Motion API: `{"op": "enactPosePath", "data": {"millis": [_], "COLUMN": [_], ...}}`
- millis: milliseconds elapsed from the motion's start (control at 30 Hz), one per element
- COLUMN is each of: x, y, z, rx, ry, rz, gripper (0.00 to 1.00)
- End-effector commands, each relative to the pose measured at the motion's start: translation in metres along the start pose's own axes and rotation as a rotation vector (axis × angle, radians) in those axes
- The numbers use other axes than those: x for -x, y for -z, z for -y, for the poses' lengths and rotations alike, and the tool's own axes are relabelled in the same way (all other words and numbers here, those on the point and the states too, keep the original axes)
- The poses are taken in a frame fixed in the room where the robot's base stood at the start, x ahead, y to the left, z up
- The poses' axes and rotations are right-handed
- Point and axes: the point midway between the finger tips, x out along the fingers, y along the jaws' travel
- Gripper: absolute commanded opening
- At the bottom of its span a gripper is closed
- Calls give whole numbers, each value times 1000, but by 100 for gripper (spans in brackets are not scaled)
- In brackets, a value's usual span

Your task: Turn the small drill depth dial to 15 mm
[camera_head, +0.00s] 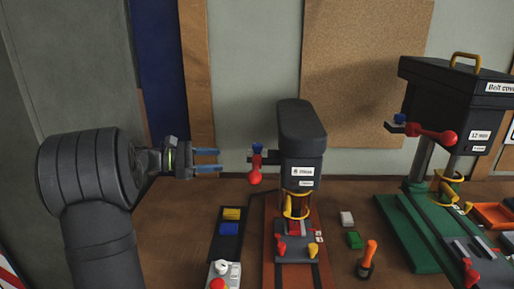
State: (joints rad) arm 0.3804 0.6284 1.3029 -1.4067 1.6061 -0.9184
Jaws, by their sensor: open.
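The small drill (302,135) stands upright in the middle, with a dark rounded head and white labels too small to read surely. On the left side of its head are a blue knob (258,149) and a red handle (255,168) on a short dark shaft. I cannot tell which part is the depth dial, and no 15 mm mark is legible. My gripper (217,160) is open and empty, its two blue fingers pointing right. It is left of the knob and handle, at about their height in the picture, with a gap between.
A larger drill (450,105) on a green base stands at the right. Below my gripper is a dark tray with yellow and blue blocks (230,221). A control box with a red button (218,283) is in front. An orange-handled tool (369,253) stands right of the small drill.

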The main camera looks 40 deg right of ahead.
Motion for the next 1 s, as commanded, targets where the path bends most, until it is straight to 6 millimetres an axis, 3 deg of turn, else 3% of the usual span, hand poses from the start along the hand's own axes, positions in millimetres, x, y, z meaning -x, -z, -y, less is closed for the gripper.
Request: {"op": "enactPosePath", "data": {"millis": [200, 367, 567, 1000], "x": [20, 16, -16, -110], "y": [10, 10, 6, -5], "z": [-26, -31, -34, -44], "rx": [252, 291, 290, 288], "ry": [-89, -99, -97, -96], "rz": [112, 131, 130, 129], "gripper": [51, 51, 51, 51]}}
